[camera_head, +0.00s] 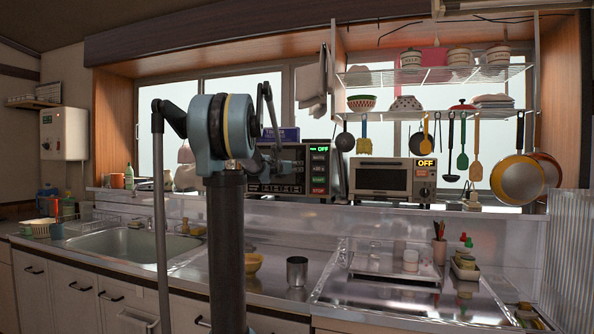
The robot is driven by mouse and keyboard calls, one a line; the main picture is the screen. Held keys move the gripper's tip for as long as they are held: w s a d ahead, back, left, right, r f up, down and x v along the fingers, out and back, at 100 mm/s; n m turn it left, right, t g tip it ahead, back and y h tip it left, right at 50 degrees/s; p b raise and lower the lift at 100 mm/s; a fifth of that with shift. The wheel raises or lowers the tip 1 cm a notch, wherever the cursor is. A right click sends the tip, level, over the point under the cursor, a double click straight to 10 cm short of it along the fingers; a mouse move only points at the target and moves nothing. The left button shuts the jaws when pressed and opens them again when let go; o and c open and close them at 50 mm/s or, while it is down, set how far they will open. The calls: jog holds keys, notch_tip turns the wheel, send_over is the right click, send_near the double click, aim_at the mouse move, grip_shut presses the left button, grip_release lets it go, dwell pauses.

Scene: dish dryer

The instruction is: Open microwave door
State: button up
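The microwave (319,170) is a dark box on the back ledge, with a green OFF display and several buttons on its right-hand panel. Its door looks shut, but my arm hides much of its left part. My grey-blue arm rises in front of it from a dark column. My gripper (272,160) seems to be at the far end of the arm, in front of the microwave's door. It is small, dark and partly hidden behind my arm joint. I cannot tell whether it touches the door or whether its fingers are apart.
A silver toaster oven (382,180) stands to the right of the microwave. Utensils and a pan (518,180) hang under a wire shelf (440,76). A yellow bowl (253,262) and a metal cup (297,271) stand on the counter below. A sink (112,243) is at left.

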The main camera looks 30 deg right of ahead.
aim_at(299, 179)
jog(key=shift+x, duration=1.95)
grip_shut()
